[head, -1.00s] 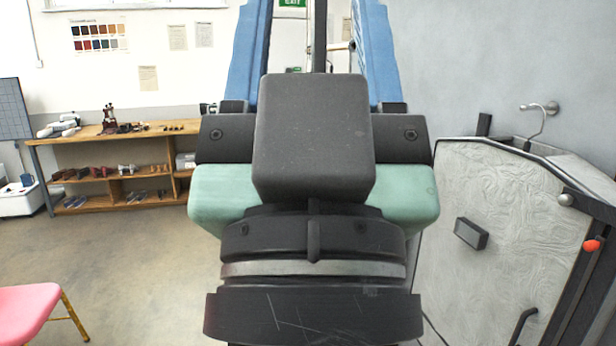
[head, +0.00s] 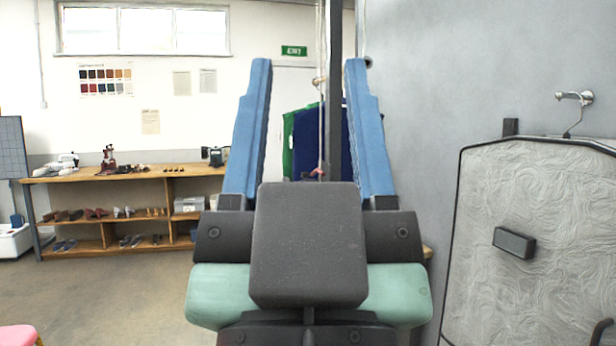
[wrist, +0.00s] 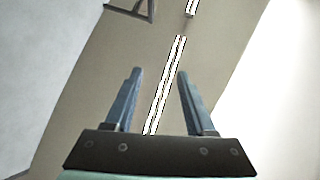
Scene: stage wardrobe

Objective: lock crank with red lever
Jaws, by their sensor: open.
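My gripper (head: 308,64) is raised in the middle of the head view, its two blue fingers pointing up and wide apart, with nothing between them. It also shows open and empty in the wrist view (wrist: 160,73), against a ceiling-like surface with a bright light strip. I cannot make out a crank or a red lever now. A small red piece (head: 317,173) shows low on a rope beside a dark post, beyond the fingers; I cannot tell what it is. My own wrist hides what lies behind it.
A grey patterned panel (head: 560,220) with a dark block handle stands close at right, under a wall hook (head: 574,97). A wooden shelf bench (head: 105,172) with shoes is at the back left. Green and navy garments (head: 302,135) hang behind the fingers. Floor at left is mostly clear.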

